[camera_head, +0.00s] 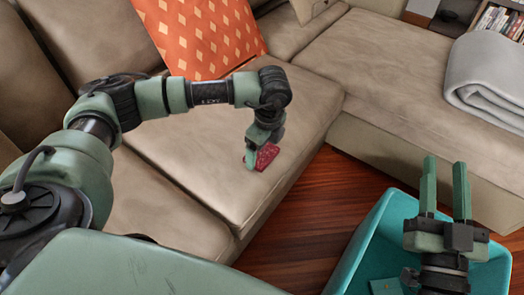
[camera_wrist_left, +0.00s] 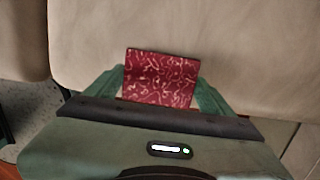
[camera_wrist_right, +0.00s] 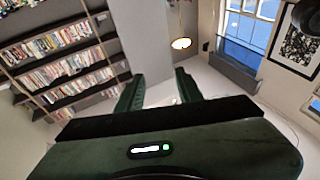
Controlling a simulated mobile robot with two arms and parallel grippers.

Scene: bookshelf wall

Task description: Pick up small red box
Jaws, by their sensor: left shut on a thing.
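The small red box (camera_head: 266,156) is at the front part of the beige sofa seat (camera_head: 215,185). My left gripper (camera_head: 257,158) points down over the seat and is shut on the box. In the left wrist view the red box (camera_wrist_left: 160,78), with a pale squiggly pattern, sits between the two green fingers. I cannot tell whether it still touches the cushion. My right gripper (camera_head: 444,190) is open and empty, with its fingers pointing up, above a teal bin. The right wrist view shows its two fingers (camera_wrist_right: 158,92) apart with nothing between them.
The teal bin (camera_head: 357,250) stands on the wooden floor (camera_head: 310,225) at the lower right. An orange patterned pillow (camera_head: 200,38) leans on the sofa back. A folded grey blanket (camera_head: 485,75) lies on the right sofa section. Bookshelves (camera_wrist_right: 60,70) show in the right wrist view.

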